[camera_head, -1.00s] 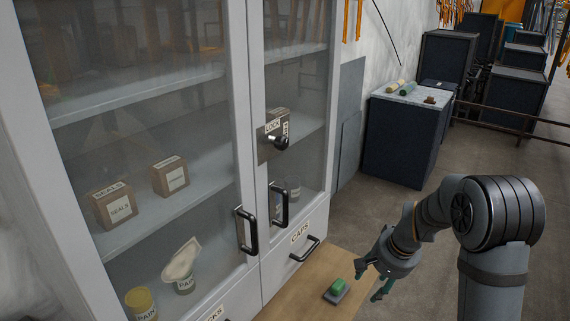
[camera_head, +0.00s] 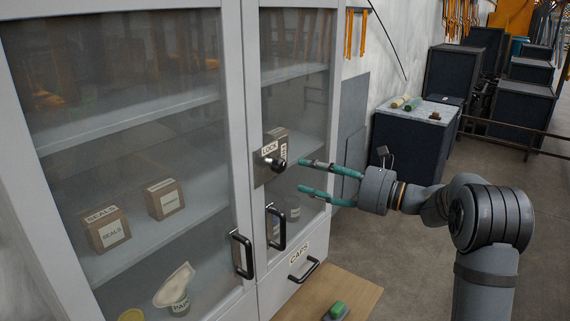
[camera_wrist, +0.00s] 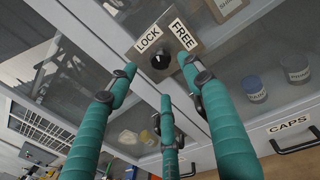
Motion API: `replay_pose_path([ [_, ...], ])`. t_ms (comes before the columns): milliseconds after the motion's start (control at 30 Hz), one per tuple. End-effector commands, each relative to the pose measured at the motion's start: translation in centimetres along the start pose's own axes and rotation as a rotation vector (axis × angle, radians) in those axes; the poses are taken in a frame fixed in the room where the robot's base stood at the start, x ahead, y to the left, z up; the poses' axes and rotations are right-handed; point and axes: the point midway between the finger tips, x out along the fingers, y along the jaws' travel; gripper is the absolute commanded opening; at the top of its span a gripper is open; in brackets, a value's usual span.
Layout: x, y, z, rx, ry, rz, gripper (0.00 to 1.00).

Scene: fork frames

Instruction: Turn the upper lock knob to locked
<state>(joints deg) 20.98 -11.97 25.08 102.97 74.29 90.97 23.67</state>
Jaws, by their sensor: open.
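The lock knob (camera_head: 279,165) is black and stands out from a metal plate (camera_head: 261,172) on the right cabinet door. In the wrist view the knob (camera_wrist: 160,62) is round, between a LOCK label (camera_wrist: 148,39) on the left and a FREE label (camera_wrist: 183,34) on the right. A small pale mark shows on its face; I cannot tell for sure which label it points to. My gripper (camera_head: 302,176) is open and empty, its teal fingers reaching left toward the knob. The fingertips are just right of the knob, apparently not touching it.
Two black door handles (camera_head: 242,255) (camera_head: 276,228) and a CAPS drawer handle (camera_head: 304,271) stick out below the knob. Glass doors show boxes and jars on shelves. A wooden surface (camera_head: 352,289) with a green-topped object (camera_head: 337,310) lies below.

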Motion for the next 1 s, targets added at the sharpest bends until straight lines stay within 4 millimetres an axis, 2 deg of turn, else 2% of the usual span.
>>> replay_pose_path([
  [33,1.1,0.1,0.5,0.001,0.000,0.005,0.51],
  [200,4.3,0.1,0.4,0.000,0.002,0.004,0.51],
  [400,6.9,0.0,0.2,-0.002,0.003,0.002,0.51],
  [533,7.6,0.0,0.1,-0.003,0.002,0.000,0.51],
  [800,7.8,0.0,-0.1,-0.003,0.003,0.000,0.51],
  [1000,7.8,0.0,-0.1,-0.003,0.003,0.000,0.39],
])
